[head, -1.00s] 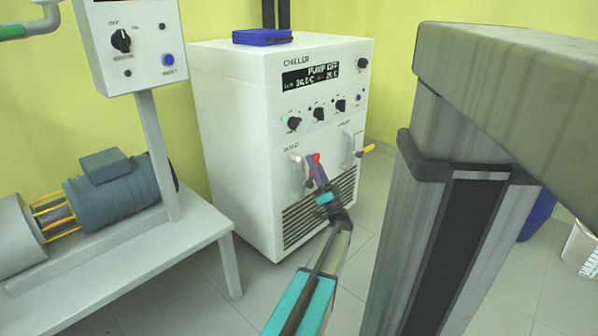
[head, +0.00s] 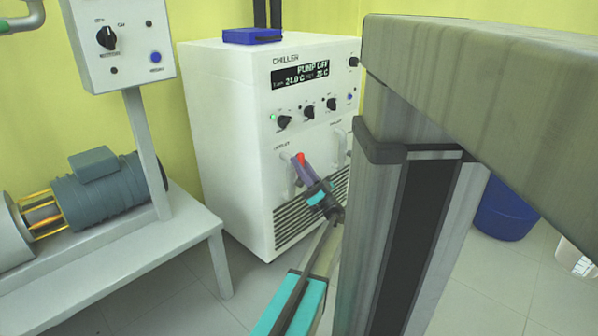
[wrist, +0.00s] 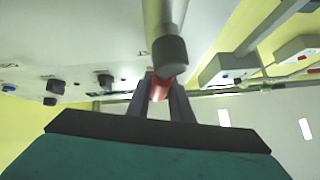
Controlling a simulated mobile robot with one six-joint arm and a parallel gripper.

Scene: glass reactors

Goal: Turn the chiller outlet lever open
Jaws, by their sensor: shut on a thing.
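The white chiller (head: 225,130) stands ahead, its display reading PUMP OFF. My gripper (head: 301,168) is at its lower front, shut on the red-tipped outlet lever (head: 300,157). The fingers tilt up and left in the head view. In the wrist view, the red lever (wrist: 158,90) shows between the fingertips of my gripper (wrist: 158,92). A grey cylindrical handle with a dark end (wrist: 170,55) is just in front of the fingers and hides part of the lever. The lever's pivot is hidden.
A bench (head: 130,255) with a motor (head: 105,195) stands at left. A blue bin (head: 507,210) stands behind the post.

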